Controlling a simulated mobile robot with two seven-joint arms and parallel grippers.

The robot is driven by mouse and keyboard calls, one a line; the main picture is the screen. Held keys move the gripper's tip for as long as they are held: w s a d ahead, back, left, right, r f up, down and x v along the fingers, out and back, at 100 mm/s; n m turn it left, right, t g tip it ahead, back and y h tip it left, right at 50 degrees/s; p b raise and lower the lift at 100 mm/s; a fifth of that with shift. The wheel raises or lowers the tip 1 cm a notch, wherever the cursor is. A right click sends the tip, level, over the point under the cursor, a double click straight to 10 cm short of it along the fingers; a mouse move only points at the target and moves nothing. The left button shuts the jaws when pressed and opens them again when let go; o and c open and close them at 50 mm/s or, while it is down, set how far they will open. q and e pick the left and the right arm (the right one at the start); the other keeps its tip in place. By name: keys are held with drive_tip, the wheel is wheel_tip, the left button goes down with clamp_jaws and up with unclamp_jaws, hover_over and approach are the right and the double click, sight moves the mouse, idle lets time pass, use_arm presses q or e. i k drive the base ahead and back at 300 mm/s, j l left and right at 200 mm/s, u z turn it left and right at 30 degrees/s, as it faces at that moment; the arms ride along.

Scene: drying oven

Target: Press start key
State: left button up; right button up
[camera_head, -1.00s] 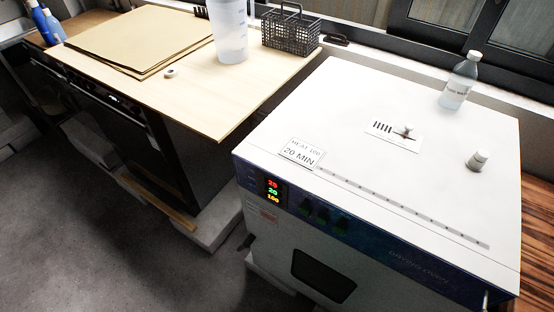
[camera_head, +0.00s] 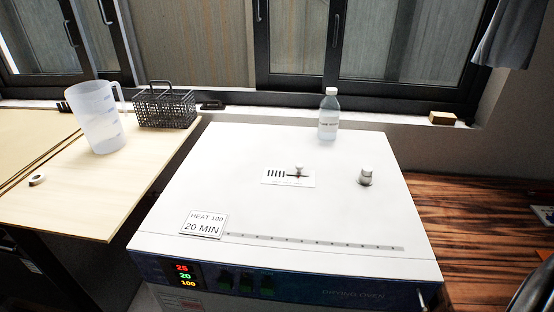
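The drying oven (camera_head: 320,212) stands in front of me, its white top facing up and its blue front panel low in the picture. A lit display (camera_head: 183,275) on the panel's left reads 25 in red, 20 in green and 100 in yellow. Several dark green keys (camera_head: 247,282) sit right of the display. Their labels are too small to read, so I cannot tell which is the start key. A card (camera_head: 204,224) on the top reads "HEAT 100 20 MIN". Neither of my grippers is in view.
On the oven stand a clear bottle (camera_head: 328,116), a vent slider plate (camera_head: 288,177) and a round knob (camera_head: 366,176). A pale table (camera_head: 98,195) at left holds a plastic jug (camera_head: 98,118), a dark wire basket (camera_head: 166,108) and a tape roll (camera_head: 37,179). A wooden counter (camera_head: 470,215) lies right.

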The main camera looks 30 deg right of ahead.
sight(265, 289)
drive_tip(key=z, duration=1)
